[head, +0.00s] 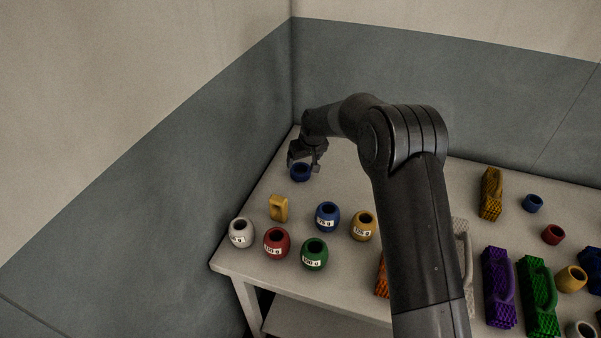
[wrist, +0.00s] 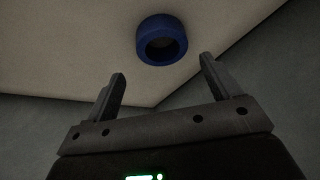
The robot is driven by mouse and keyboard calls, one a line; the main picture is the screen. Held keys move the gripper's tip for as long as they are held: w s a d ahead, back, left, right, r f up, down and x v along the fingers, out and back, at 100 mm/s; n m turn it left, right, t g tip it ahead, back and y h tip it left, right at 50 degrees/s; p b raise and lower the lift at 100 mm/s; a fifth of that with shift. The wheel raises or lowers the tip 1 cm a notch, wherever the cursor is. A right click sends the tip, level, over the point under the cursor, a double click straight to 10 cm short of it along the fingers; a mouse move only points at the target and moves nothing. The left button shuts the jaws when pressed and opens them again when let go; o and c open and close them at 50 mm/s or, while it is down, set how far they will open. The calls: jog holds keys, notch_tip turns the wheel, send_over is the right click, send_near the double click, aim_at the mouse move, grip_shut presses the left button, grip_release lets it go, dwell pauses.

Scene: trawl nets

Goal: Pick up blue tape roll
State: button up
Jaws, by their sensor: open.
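The blue tape roll (head: 300,174) lies on the table near its far left corner in the head view, partly covered by my gripper (head: 305,163). In the wrist view the blue tape roll (wrist: 147,43) shows its round opening, ahead of the fingertips and roughly between their lines. My gripper (wrist: 163,68) is open and empty there, its two fingers well apart. The roll is not between the fingers in that view. In the head view I cannot tell whether a finger touches it.
Labelled blue (head: 327,216), yellow, red, green and grey floats stand near the front left. Purple (head: 497,287) and green netting bundles and small coloured rolls fill the right side. Walls stand behind the table corner.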

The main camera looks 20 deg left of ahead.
jog(key=shift+x, duration=2.75)
jog(key=shift+s+a, duration=0.15)
jog(key=c, duration=1.1)
